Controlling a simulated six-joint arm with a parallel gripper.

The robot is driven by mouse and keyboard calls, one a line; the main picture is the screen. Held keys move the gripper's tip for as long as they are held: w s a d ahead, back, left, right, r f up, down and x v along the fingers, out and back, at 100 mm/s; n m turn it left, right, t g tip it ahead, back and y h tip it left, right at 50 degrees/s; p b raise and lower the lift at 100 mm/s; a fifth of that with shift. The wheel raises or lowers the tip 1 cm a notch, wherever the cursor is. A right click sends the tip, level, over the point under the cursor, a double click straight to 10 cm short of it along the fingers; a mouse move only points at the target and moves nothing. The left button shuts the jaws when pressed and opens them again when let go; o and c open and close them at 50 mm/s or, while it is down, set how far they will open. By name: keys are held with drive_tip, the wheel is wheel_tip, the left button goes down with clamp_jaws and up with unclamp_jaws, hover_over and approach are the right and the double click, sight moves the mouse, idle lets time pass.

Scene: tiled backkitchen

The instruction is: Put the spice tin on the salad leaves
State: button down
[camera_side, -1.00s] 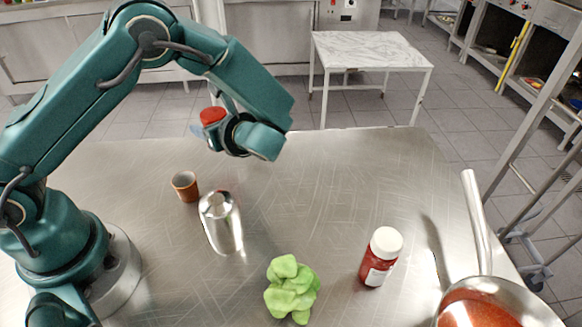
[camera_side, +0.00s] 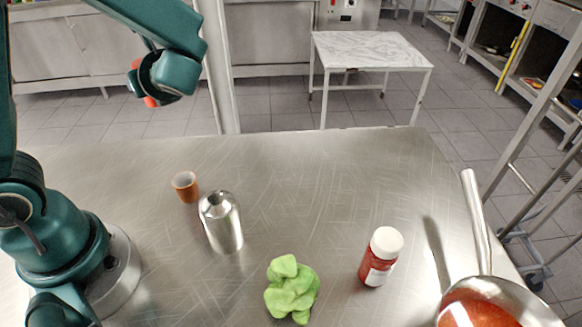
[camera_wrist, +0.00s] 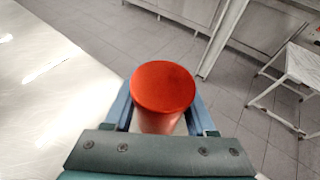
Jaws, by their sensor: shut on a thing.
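The spice tin, a red cylinder with a flat round top, shows in the wrist view (camera_wrist: 163,88) between my two blue fingers. My gripper (camera_side: 138,84) is shut on it. In the side view the gripper is high at the upper left, beyond the table's back edge, and the tin (camera_side: 150,101) is mostly hidden behind it. The salad leaves (camera_side: 291,289), a bright green clump, lie on the steel table at the front middle. My gripper is far up, back and left of them.
A steel canister (camera_side: 222,222) and a small brown cup (camera_side: 186,186) stand left of and behind the leaves. A white-capped red jar (camera_side: 380,257) stands to their right. A pan (camera_side: 490,290) of red sauce is at the front right, its handle pointing back. The table's back middle is clear.

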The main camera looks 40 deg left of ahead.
wheel_tip(320, 180, up, 6)
drive_tip(key=s+d+f+n+g+h, duration=0.5)
drive_tip(key=d+n+g+h, duration=0.1)
drive_tip(key=d+n+g, duration=0.25)
drive_tip(key=s+d+f+n+g+h, duration=0.5)
drive_tip(key=d+n+g, duration=0.25)
drive_tip(key=n, duration=0.25)
drive_tip(key=d+r+n+h, duration=0.1)
drive_tip(key=d+n+h, duration=0.1)
drive_tip(key=d+h, duration=0.1)
drive_tip(key=w+d+r+n+t+h, duration=0.1)
drive_tip(key=d+n+h, duration=0.2)
drive_tip(key=w+d+r+n+t+h, duration=0.1)
drive_tip(key=d+n+h, duration=0.2)
drive_tip(key=shift+w+d+r+n+h, duration=0.1)
drive_tip(key=shift+d+r+n+h, duration=0.2)
drive_tip(key=shift+d+h, duration=0.1)
drive_tip(key=w+d+r+n+t+h, duration=0.5)
drive_tip(key=w+r+n+t, duration=0.1)
hover_over(304, 299)
drive_tip(key=shift+n, duration=0.25)
wheel_tip(304, 299, down, 11)
drive_tip(key=shift+f, duration=2.3)
